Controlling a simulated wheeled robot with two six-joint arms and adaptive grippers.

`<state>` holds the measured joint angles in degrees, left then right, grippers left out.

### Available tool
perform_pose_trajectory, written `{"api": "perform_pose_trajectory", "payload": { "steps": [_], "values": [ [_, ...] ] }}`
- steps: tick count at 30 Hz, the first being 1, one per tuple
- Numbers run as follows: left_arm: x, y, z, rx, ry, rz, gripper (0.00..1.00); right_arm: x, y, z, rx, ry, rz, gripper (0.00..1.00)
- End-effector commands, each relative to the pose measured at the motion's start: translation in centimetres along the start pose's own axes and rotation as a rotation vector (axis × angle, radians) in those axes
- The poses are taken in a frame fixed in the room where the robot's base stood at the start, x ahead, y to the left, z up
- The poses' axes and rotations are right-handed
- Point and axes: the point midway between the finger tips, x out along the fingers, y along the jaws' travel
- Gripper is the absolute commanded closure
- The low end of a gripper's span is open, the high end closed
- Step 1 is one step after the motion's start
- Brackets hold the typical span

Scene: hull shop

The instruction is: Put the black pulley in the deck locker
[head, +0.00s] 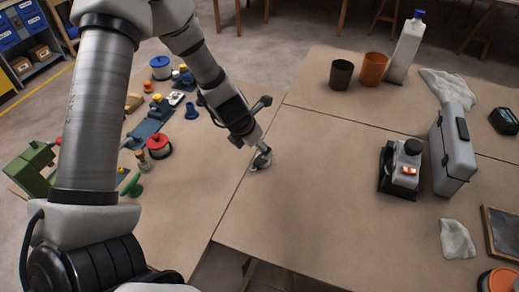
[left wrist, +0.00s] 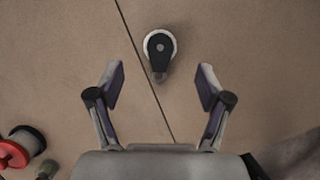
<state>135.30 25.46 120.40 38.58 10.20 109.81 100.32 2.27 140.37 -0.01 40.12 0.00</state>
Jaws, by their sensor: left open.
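The black pulley (left wrist: 160,52) lies on the tabletop in the left wrist view, a dark teardrop body with a pale wheel rim, just beside a seam. My left gripper (left wrist: 161,78) is open, its two fingers apart on either side of the pulley's lower end, with no contact visible. In the head view my left gripper (head: 260,152) is low over the table near the seam and hides much of the pulley. I cannot identify the deck locker for certain; a grey upright case with a dark handle (head: 453,153) stands at right. My right gripper is not in view.
A grey and black device (head: 402,168) stands beside the case. Two cups (head: 373,69) and a white bottle (head: 406,47) are at the back. Spools and tools, including a red spool (head: 159,146), crowd the left. The table's middle is clear.

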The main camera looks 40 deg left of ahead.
Motion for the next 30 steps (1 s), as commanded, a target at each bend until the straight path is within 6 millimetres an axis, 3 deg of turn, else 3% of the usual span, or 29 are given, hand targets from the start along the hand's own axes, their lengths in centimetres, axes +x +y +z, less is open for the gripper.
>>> {"api": "perform_pose_trajectory", "payload": {
  "steps": [1,12,20,25,30],
  "values": [
    [1.5,0.0,-0.4,0.002,0.003,0.0,0.22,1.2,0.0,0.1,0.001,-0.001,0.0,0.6],
    [7.3,0.1,-0.3,0.0,0.003,0.001,0.22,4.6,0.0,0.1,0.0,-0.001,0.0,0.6],
    [7.4,0.1,0.0,-0.001,0.002,0.001,0.22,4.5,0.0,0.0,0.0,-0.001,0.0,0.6],
    [7.4,0.1,-0.1,-0.001,0.002,0.001,0.82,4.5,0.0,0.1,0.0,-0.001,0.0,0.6],
    [7.4,0.1,-0.1,-0.001,0.002,0.001,0.93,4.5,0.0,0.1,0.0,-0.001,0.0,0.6]
  ]
}}
